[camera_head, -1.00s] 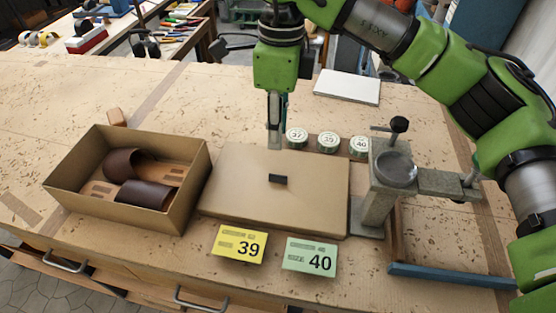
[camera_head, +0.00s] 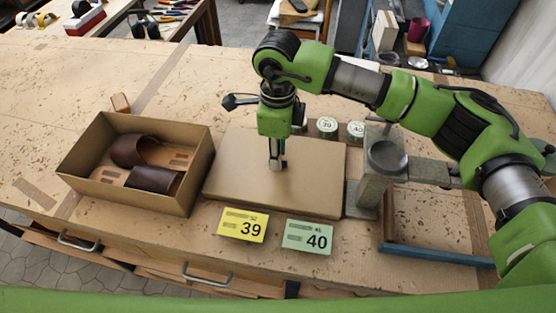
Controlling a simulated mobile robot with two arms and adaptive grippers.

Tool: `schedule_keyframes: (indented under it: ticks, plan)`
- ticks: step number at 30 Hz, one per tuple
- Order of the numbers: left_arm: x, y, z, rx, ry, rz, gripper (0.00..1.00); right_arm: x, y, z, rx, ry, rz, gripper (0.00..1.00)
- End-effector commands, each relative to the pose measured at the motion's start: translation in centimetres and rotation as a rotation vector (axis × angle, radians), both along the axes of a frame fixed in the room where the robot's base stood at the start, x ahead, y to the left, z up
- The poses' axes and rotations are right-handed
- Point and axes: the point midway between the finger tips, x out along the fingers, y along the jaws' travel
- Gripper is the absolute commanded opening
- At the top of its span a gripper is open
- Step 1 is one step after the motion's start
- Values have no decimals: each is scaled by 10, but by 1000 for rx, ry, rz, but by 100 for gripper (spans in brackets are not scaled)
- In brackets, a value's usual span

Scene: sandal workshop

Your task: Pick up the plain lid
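The plain lid (camera_head: 245,185) is a flat tan cardboard rectangle without print, lying in the middle of the workbench. My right gripper (camera_head: 277,165) points straight down over the lid's middle, its fingertips at or just above the top. The small black grip seen earlier on the lid is hidden behind the fingers. The fingers look close together, but I cannot tell whether they are closed on the grip. My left gripper is not in view.
An open cardboard box (camera_head: 84,188) with brown sandals (camera_head: 152,179) stands left of the lid. A yellow 39 card (camera_head: 241,226) and a green 40 card (camera_head: 307,238) lie in front. Round tins (camera_head: 327,126) stand behind; a grey metal stand (camera_head: 371,187) is close on the right.

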Motion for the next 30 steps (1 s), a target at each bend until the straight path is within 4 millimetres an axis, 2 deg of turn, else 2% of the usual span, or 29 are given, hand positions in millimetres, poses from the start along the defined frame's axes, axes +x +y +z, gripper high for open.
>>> schedule_keyframes:
  ticks: [4, 10, 11, 13, 14, 26, 30]
  plan:
    - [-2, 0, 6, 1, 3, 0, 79, 0, 0, -12, -1, 1, 1, 25]
    - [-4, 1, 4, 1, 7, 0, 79, 0, 0, -14, 0, 0, 1, 25]
    - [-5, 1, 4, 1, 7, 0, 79, 0, 0, -14, 0, -1, 1, 22]
    - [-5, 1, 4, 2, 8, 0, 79, 0, 0, -14, 0, -1, 0, 4]
    - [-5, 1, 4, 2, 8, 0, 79, 0, 0, -14, 0, -1, 0, 0]
    - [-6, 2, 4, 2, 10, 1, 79, 0, 0, -13, 1, -1, 0, 0]
    - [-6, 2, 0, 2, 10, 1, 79, 1, 0, -6, 1, -3, 0, 0]
